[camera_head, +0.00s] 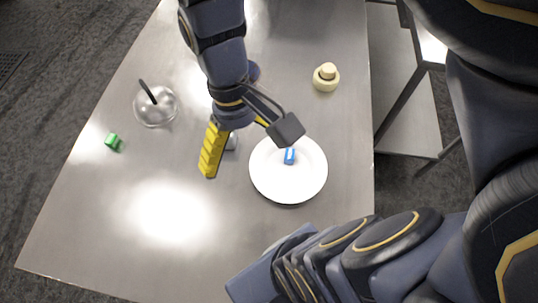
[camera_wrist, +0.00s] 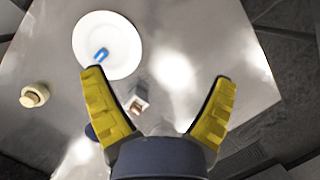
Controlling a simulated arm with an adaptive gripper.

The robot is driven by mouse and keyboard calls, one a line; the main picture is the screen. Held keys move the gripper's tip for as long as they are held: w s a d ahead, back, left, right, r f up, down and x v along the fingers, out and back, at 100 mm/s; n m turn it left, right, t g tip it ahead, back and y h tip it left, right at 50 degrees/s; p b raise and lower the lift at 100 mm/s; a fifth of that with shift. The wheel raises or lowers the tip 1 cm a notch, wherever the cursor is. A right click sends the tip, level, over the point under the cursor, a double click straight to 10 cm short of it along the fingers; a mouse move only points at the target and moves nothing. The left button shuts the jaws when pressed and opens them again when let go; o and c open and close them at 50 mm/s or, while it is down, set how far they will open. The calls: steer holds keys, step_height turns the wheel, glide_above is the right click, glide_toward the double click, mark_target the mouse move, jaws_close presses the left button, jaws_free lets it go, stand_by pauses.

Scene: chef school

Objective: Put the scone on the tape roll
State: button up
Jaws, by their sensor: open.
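The tape roll (camera_head: 318,84) is a cream ring lying flat at the back right of the metal table. A small tan lump, which looks like the scone (camera_head: 327,70), rests on top of it. In the wrist view the tape roll (camera_wrist: 40,88) is at the left edge, with the browner scone (camera_wrist: 31,99) on it. My gripper (camera_head: 236,152) is open and empty, well to the left of and in front of the roll in the head view. In the wrist view its yellow fingers (camera_wrist: 160,77) are spread wide, with neither touching the scone or roll.
A white plate (camera_head: 290,188) holding a small blue object (camera_head: 290,156) is right of my gripper. A small grey-white box (camera_wrist: 138,98) shows between the fingers. A glass bowl (camera_head: 155,106) with a dark handle and a green block (camera_head: 112,141) are left. The front table is clear.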

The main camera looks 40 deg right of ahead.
steer(key=shift+t+h, duration=0.4)
steer(key=shift+t, duration=0.3)
steer(key=s, duration=0.3)
steer(key=s+a+r, duration=0.1)
steer(key=s, duration=0.1)
steer(key=shift+s, duration=0.1)
